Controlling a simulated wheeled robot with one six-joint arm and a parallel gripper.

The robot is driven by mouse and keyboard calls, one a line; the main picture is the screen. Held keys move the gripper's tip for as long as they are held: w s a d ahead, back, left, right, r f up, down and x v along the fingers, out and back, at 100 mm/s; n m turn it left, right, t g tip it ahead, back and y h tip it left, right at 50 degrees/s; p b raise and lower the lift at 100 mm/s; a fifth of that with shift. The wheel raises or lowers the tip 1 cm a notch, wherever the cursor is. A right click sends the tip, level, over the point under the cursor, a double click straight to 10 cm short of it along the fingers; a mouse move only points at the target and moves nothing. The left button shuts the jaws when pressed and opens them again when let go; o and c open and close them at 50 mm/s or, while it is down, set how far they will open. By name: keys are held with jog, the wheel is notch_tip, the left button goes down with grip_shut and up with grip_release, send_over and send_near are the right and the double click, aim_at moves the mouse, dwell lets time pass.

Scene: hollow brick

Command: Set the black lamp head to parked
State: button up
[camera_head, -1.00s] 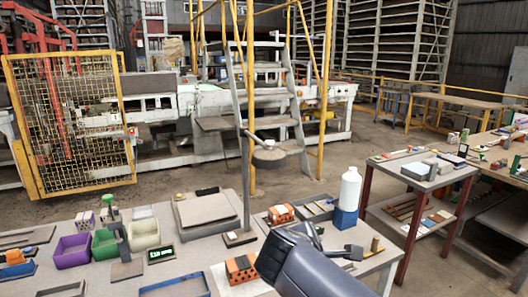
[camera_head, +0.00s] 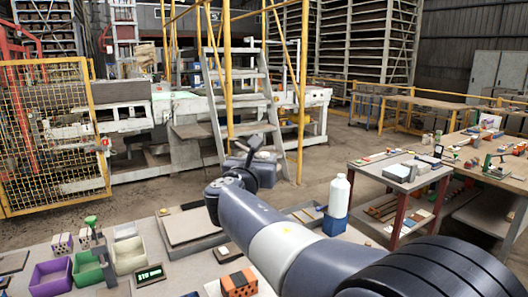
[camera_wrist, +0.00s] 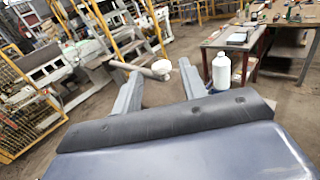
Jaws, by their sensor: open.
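The lamp stands at the back of the near workbench, with its small dark base (camera_head: 229,251) on the bench top. Its grey, rounded lamp head (camera_head: 236,162) is partly hidden behind my gripper (camera_head: 262,155) in the head view. In the wrist view a pale rounded end of the lamp head (camera_wrist: 161,70), with a bar running left from it, shows beyond and between my two fingers (camera_wrist: 158,78). My gripper is open, with nothing held. I cannot tell whether a finger touches the head. Most of the lamp post is hidden by my arm.
A white bottle in a blue holder (camera_head: 338,195) stands right of my arm. A side table (camera_head: 400,172) stands at right.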

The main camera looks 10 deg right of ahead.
aim_at(263, 155)
jog(key=shift+p+x, duration=0.3)
jog(key=shift+x, duration=1.85)
jog(key=shift+c, duration=0.3)
grip_shut()
